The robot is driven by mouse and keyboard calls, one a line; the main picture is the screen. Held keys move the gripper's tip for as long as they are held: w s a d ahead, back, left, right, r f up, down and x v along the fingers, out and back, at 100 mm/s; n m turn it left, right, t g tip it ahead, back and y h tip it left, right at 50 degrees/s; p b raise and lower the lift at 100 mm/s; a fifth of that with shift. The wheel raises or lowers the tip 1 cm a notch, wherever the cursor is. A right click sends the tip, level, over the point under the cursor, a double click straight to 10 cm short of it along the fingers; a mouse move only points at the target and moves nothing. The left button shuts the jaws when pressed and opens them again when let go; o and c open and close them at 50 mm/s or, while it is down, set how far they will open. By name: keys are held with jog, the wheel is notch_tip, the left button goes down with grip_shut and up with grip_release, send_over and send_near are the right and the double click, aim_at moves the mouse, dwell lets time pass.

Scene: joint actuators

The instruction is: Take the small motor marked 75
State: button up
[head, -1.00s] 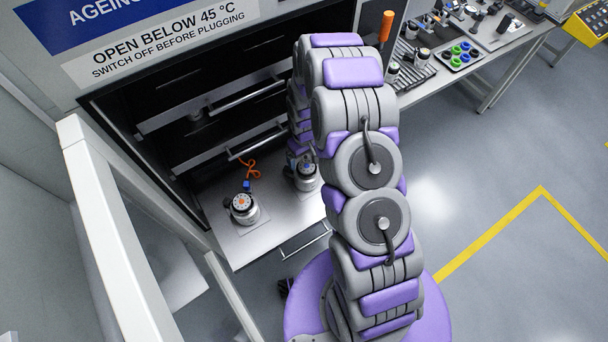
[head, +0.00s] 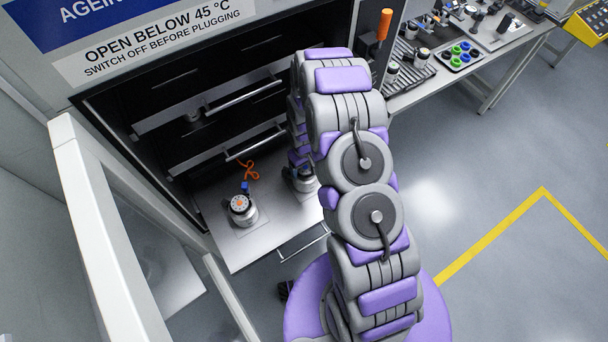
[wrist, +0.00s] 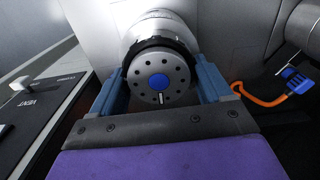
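In the head view this motor (head: 304,182) stands on the lowest pulled-out shelf (head: 262,246), partly hidden by my arm. A second motor with an orange centre (head: 240,208) stands to its left on the same shelf. I cannot read a 75 on either motor.
An orange cable with a blue plug (wrist: 275,93) lies right of the held-between motor. The dark oven (head: 160,120) has upper shelves with handles above. A white open door (head: 105,235) stands left. A bench with parts (head: 452,70) is at the upper right; the floor is clear.

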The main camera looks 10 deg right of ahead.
grip_shut()
dwell(0.5)
jog(key=shift+r, duration=0.1)
